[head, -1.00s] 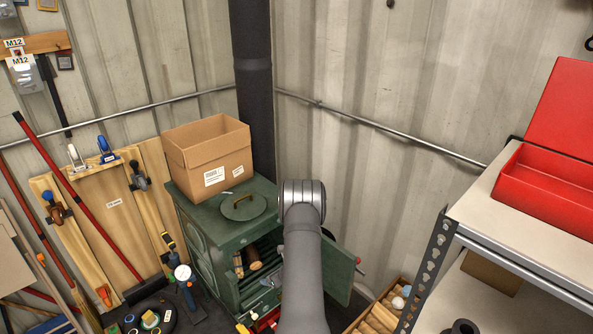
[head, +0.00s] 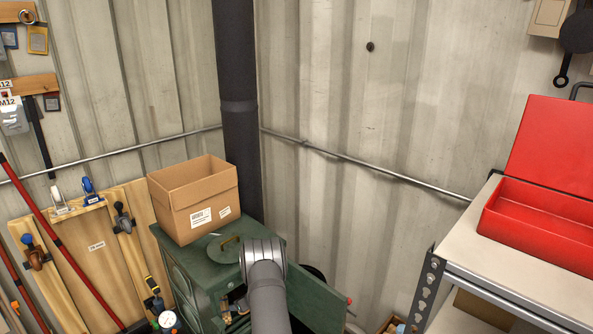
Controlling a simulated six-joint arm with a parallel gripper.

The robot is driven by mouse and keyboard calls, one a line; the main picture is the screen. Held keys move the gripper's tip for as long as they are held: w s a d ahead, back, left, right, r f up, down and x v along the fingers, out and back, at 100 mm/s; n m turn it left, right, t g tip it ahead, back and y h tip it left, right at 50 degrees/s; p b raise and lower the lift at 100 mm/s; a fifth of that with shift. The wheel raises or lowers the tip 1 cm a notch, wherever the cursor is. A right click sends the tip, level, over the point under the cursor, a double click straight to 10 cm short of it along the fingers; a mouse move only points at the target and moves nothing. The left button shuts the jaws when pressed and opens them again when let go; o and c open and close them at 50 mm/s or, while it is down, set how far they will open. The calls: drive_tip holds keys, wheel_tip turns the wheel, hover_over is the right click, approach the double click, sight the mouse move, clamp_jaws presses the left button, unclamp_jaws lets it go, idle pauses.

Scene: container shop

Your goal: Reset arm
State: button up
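My grey arm rises from the bottom edge of the head view, in front of the green stove-like cabinet (head: 195,262). Its rounded upper joint covers part of the cabinet's top and front. My gripper is not visible in this view. The cabinet's door (head: 318,305) stands open to the right of my arm.
An open cardboard box (head: 195,199) sits on the cabinet, beside a dark vertical pipe (head: 238,110). A shelf (head: 470,240) at right bears an open red metal box (head: 540,222). Wooden boards with clamps (head: 95,245) lean at left.

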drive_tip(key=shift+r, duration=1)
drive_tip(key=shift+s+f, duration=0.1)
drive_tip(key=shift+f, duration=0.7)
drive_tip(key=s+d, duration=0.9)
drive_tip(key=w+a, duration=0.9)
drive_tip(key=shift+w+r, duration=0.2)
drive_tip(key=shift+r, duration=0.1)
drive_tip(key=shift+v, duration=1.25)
